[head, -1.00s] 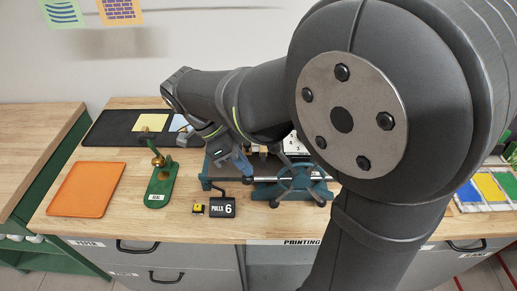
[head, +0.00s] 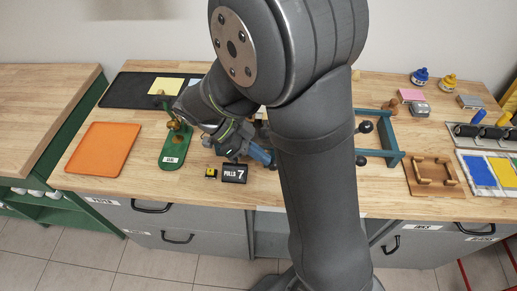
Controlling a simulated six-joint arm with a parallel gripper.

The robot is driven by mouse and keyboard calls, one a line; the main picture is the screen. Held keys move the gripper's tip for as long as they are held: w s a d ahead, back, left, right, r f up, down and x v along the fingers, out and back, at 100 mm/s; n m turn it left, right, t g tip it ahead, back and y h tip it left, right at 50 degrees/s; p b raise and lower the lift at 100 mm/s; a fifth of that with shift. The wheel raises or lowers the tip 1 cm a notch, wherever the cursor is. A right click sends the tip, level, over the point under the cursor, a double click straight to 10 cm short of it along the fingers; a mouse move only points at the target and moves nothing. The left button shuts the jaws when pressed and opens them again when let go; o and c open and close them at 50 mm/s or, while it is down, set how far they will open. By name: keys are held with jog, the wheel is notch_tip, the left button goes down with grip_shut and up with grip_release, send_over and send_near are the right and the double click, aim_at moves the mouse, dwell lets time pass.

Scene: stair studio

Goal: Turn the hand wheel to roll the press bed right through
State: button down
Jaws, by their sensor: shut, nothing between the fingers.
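The press is mostly hidden behind my arm in the head view. A teal frame part (head: 391,143), which looks like the press's right end, shows to the right of my arm, with dark round knobs (head: 365,127) beside it. The hand wheel is hidden behind my arm, and I cannot tell where the bed stands. My gripper (head: 270,161) is shut and empty, low at the left side of my arm. I cannot tell whether it touches the wheel. A black counter (head: 234,173) in front of the press reads PULLS 7.
An orange tray (head: 101,149) and a green stand (head: 174,148) with a brass part lie to the left. A small yellow-and-black block (head: 211,173) sits beside the counter. To the right are a wooden tray (head: 410,181), ink pads (head: 477,171) and rollers. The front counter strip is clear.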

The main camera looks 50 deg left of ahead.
jog(key=shift+w+d+f, duration=0.1)
jog(key=shift+f, duration=0.2)
dwell(0.4)
jog(key=a+f+v, duration=0.1)
jog(key=v, duration=1.2)
jog(key=shift+s+f, duration=0.3)
jog(key=shift+f, duration=0.05)
jog(key=shift+w, duration=0.1)
